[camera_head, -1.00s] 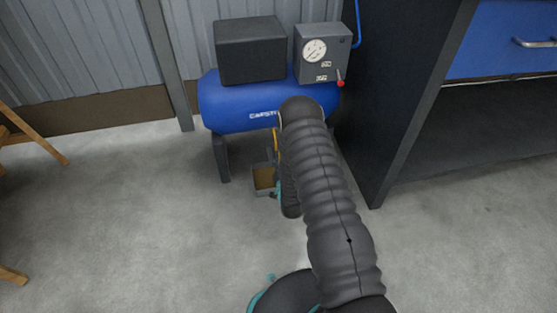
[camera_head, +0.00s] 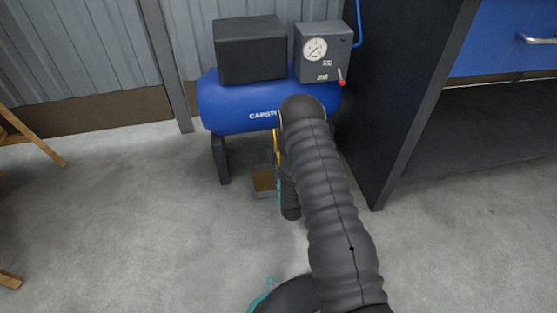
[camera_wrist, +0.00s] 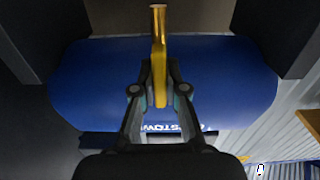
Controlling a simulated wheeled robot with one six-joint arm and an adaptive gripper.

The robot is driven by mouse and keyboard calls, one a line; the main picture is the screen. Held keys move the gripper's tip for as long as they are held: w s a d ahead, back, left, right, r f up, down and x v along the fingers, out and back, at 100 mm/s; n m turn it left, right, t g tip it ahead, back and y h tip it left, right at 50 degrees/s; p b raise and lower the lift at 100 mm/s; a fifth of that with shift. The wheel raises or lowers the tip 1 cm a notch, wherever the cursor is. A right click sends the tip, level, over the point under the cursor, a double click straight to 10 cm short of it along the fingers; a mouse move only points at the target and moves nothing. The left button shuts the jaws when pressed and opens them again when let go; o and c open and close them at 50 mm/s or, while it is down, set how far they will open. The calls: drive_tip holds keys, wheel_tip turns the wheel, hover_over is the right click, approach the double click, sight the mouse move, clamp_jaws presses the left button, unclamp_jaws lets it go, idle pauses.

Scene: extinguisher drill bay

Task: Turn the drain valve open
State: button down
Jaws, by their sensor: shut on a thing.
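The drain valve's yellow lever (camera_wrist: 160,82) runs along the middle of the wrist view, below the blue tank. It joins a copper-coloured fitting (camera_wrist: 158,20) at the top of that picture. My gripper (camera_wrist: 160,70) is shut on the lever, with one dark finger on each side. In the head view a thin strip of the yellow lever (camera_head: 277,142) shows under the blue compressor tank (camera_head: 235,110), beside my arm. My arm hides most of the valve and the gripper there.
An open tray (camera_head: 264,180) with a brown inside sits on the floor under the tank. A grey gauge box (camera_head: 323,50) with a red-tipped lever and a dark box (camera_head: 249,50) are on top. A dark cabinet panel (camera_head: 400,100) stands close on the right.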

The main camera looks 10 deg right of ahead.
drive_tip(key=c, duration=1.2)
unclamp_jaws()
drive_tip(key=s, duration=1.2)
